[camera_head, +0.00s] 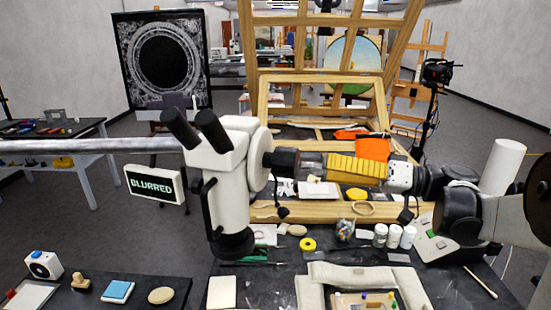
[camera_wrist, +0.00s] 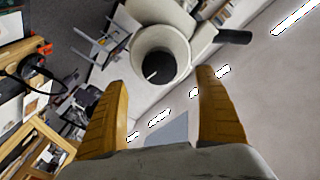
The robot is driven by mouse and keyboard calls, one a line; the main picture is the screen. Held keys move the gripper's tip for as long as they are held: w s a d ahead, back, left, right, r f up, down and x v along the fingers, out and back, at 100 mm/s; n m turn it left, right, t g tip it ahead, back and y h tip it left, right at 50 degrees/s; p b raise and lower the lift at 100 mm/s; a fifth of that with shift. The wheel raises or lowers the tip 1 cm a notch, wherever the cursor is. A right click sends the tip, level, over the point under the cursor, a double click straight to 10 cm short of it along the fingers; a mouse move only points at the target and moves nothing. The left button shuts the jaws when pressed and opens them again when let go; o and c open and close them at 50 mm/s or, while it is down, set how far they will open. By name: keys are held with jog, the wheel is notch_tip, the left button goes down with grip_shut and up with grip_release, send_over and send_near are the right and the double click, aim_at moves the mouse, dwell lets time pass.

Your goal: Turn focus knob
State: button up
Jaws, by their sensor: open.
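The microscope (camera_head: 228,175) is white with two black eyepieces and stands over the dark table at the centre-left of the head view. Its focus knob (camera_head: 285,160) is a dark cylinder sticking out to the right from a pale round housing (camera_head: 260,160). In the wrist view the knob (camera_wrist: 158,68) appears end-on as a dark round face with a white line, inside a pale ring. My gripper (camera_head: 329,166) has yellow fingers pointing left toward the knob. The fingers are open and nothing is between them. In the wrist view my gripper (camera_wrist: 163,78) lies roughly lined up with the knob, apparently short of it.
A sign (camera_head: 155,186) beside the microscope reads "BLURRED". A wooden easel frame (camera_head: 320,85) stands behind my gripper. Below are white jars (camera_head: 394,236), a yellow tape roll (camera_head: 308,244) and a pale padded rest (camera_head: 365,275). A white cylinder (camera_head: 502,165) stands at the right.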

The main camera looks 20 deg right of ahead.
aim_at(297, 165)
jog(key=x, duration=0.9)
jog(key=shift+w+a+b, duration=0.15)
jog(key=shift+a+b, duration=0.2)
jog(key=c, duration=1.2)
